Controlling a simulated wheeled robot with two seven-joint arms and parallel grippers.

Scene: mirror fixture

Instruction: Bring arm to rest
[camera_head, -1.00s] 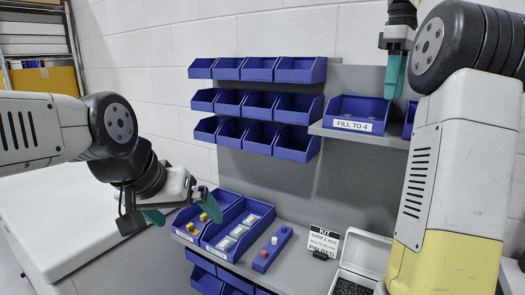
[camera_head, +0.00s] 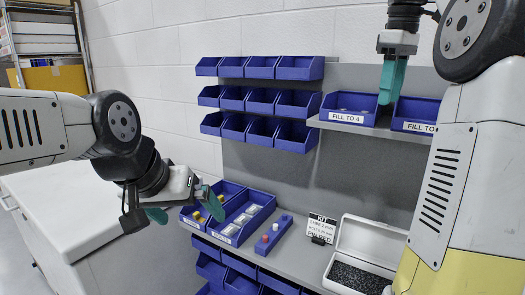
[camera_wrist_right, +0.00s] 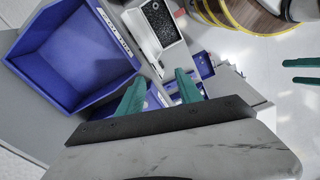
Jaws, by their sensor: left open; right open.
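My left arm comes in from the left in the head view. Its gripper (camera_head: 185,209) has its two teal fingers spread apart, in front of the lower left bins, with nothing seen between them. My right gripper (camera_head: 392,80) points down at the upper right, in front of or above the bin labelled "FILL TO 4" (camera_head: 346,118); its fingers overlap in this view. The right wrist view shows its two teal fingers (camera_wrist_right: 160,91) apart and empty, with a large blue bin (camera_wrist_right: 75,55) to their left. I cannot tell the exact gap to the bins.
Rows of blue bins (camera_head: 262,103) hang on the grey panel. On the bench are an open white box of dark pieces (camera_head: 358,277), a kit sign (camera_head: 322,228) and a blue block with pegs (camera_head: 274,236). A white counter (camera_head: 75,215) stands at the left.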

